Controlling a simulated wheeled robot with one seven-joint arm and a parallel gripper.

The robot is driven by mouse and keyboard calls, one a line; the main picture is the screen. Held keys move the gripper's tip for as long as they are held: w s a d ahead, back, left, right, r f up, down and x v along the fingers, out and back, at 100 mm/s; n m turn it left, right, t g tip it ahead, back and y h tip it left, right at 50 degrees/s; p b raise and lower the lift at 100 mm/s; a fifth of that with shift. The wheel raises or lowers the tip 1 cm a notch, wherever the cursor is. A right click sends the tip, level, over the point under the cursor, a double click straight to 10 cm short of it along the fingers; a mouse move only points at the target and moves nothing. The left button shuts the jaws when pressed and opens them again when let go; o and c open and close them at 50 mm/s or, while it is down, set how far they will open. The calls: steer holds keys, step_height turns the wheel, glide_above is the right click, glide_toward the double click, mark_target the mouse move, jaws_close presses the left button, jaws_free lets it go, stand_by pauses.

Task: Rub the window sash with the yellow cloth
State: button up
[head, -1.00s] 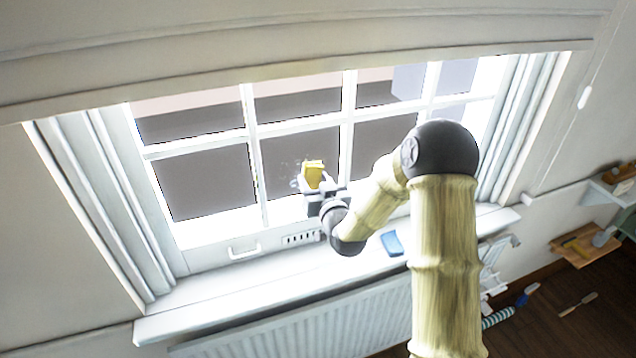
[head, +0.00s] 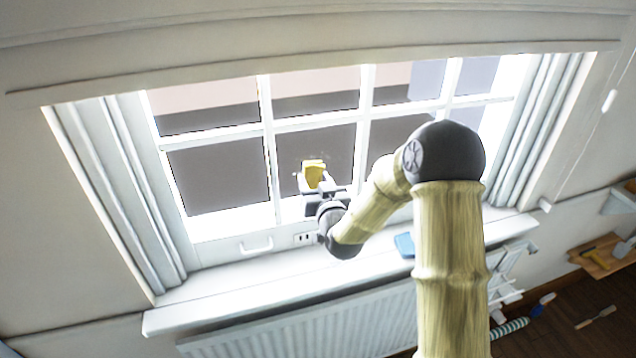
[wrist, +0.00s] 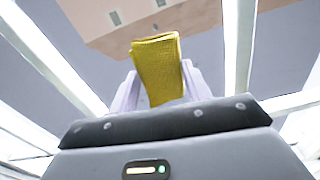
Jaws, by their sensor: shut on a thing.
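The window sash (head: 268,150) is white, with several panes divided by glazing bars, and fills the middle of the head view. The yellow cloth (head: 313,172) is folded and stands up from my gripper (head: 318,186), in front of a lower middle pane. Faint pale marks show on the glass around it. In the wrist view the cloth (wrist: 157,68) is pinched between the pale fingers, with panes and bars behind it. My gripper is shut on the cloth. I cannot tell whether the cloth touches the glass.
A white sill (head: 230,298) runs below the sash, with a blue object (head: 404,245) on it. A radiator (head: 320,322) is under the sill. A handle (head: 257,244) sits on the bottom rail. A wooden shelf (head: 604,258) with tools is at the right.

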mark_target(297, 169)
steer(key=shift+a+r, duration=0.1)
steer(key=shift+a, duration=0.05)
steer(key=shift+s+a+b, duration=0.3)
steer(key=shift+a+b, duration=0.15)
steer(key=shift+a, duration=0.5)
steer(key=shift+s+a+b, duration=0.3)
steer(key=shift+a+b, duration=0.15)
steer(key=shift+a, duration=0.5)
steer(key=shift+d, duration=0.1)
steer(key=shift+r+p, duration=0.6)
steer(key=shift+r, duration=0.55)
steer(key=shift+d, duration=0.1)
steer(key=shift+w+d+b, duration=0.2)
steer(key=shift+d, duration=0.45)
steer(key=shift+w+d+b, duration=0.25)
steer(key=shift+d, duration=0.35)
steer(key=shift+w+d+b, duration=0.2)
steer(key=shift+d, duration=0.45)
